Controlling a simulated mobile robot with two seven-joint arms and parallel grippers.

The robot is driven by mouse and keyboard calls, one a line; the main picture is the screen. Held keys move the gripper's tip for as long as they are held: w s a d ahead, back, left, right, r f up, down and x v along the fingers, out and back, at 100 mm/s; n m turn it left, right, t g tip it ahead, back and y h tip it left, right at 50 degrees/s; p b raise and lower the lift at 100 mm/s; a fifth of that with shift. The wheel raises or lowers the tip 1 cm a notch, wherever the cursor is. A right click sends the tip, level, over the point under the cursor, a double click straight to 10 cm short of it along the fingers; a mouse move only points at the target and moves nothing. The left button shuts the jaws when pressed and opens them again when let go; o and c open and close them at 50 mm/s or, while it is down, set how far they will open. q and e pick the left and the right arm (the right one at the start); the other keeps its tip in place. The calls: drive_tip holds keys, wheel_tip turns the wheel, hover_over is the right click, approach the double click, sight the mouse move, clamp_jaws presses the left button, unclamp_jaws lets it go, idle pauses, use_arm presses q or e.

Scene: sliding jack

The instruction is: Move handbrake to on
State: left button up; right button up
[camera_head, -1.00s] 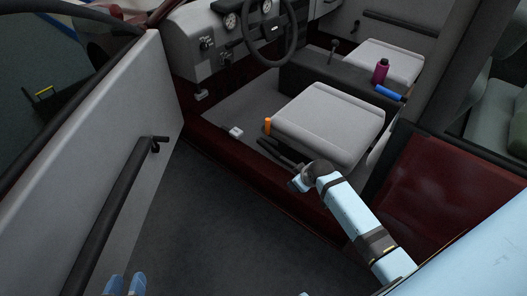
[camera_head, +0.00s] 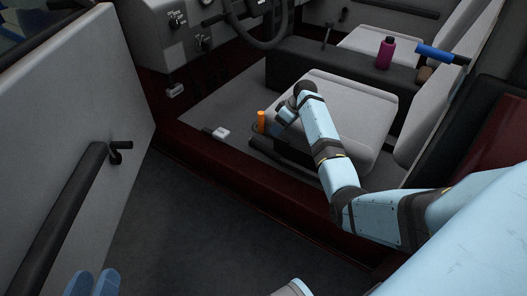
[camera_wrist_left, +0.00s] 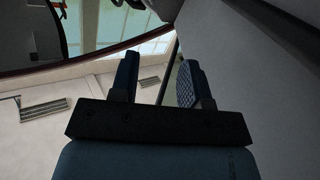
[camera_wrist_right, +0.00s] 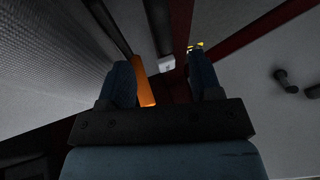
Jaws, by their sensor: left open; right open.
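An orange handle (camera_head: 261,122) stands low beside the near seat, at the sill side; it looks like the handbrake grip. My right gripper (camera_head: 277,129) is open just right of it, reaching down past the seat edge. In the right wrist view the orange handle (camera_wrist_right: 144,84) shows between the open fingers, close to the left one. I cannot tell whether they touch. My left gripper (camera_head: 92,282) is at the bottom left, by the open door. Its fingers are apart and empty in the left wrist view (camera_wrist_left: 157,75).
The near seat (camera_head: 345,105) is right beside my right gripper. The red door sill (camera_head: 225,170) runs below it. A white box-like piece (camera_head: 220,133) lies left of the handle. The steering wheel (camera_head: 262,30) is above. The open door (camera_head: 85,120) stands left. A magenta bottle (camera_head: 386,53) is farther back.

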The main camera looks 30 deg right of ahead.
sight(266, 147)
drive_tip(key=b+x, duration=0.5)
drive_tip(key=x, duration=0.5)
drive_tip(key=shift+f, duration=0.35)
use_arm(q)
drive_tip(key=shift+w+a+f+m+t+h, duration=0.1)
drive_tip(key=shift+w+a+m+t, duration=0.2)
drive_tip(key=shift+w+m, duration=0.3)
drive_tip(key=shift+w+a+r+m+t+h, duration=0.1)
drive_tip(key=shift+w+a+m+t, duration=0.2)
drive_tip(key=shift+m, duration=0.35)
drive_tip(key=shift+w+a+f+m+t+h, duration=0.1)
drive_tip(key=shift+w+a+m+t, duration=0.2)
drive_tip(key=shift+w+m, duration=0.3)
use_arm(e)
drive_tip(key=shift+w+a+f, duration=0.15)
drive_tip(key=shift+a+f, duration=0.15)
drive_tip(key=shift+f, duration=0.25)
